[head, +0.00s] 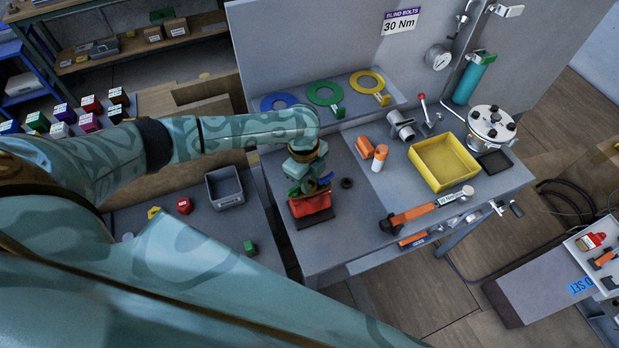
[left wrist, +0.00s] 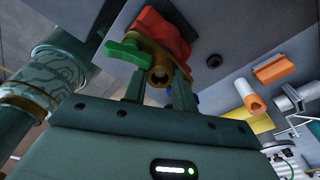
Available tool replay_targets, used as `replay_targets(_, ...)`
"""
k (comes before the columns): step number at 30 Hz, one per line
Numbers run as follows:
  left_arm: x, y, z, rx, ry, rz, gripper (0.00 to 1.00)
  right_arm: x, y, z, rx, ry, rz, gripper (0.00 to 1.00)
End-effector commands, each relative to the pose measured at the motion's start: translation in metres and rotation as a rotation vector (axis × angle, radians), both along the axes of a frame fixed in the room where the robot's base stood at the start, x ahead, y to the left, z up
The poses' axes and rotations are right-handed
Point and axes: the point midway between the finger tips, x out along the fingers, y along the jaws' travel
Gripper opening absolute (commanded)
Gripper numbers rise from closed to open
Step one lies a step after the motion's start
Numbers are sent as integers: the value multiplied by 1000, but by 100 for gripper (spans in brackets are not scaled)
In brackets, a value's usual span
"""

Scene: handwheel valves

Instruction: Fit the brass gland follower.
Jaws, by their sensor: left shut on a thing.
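A brass gland follower (left wrist: 160,76), with a round opening facing the camera, sits between the fingertips of my left gripper (left wrist: 159,70). The gripper is shut on it. In the head view my left gripper (head: 307,170) points down over a red block-like body (head: 311,205) on a dark pad. The red body (left wrist: 168,32) shows just beyond the brass piece in the left wrist view. A green lever-like part (left wrist: 127,52) sticks out beside it. I cannot tell whether the follower touches the red body. My right gripper is not in view.
A small black ring (head: 346,183) lies right of the red body. An orange block (head: 365,147), an orange-and-white cylinder (head: 380,158), a yellow tray (head: 443,162) and a torque wrench (head: 425,210) are further right. A grey bin (head: 225,188) stands left.

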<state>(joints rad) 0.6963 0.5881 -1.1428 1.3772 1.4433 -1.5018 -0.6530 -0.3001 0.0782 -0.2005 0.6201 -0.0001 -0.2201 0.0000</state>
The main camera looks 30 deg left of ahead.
Motion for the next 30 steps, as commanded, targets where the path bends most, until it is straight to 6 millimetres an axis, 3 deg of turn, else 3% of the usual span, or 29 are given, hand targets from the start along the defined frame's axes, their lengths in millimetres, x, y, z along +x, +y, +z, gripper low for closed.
replay_targets(30,0,0,-6,0,1,1,0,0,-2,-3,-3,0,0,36)
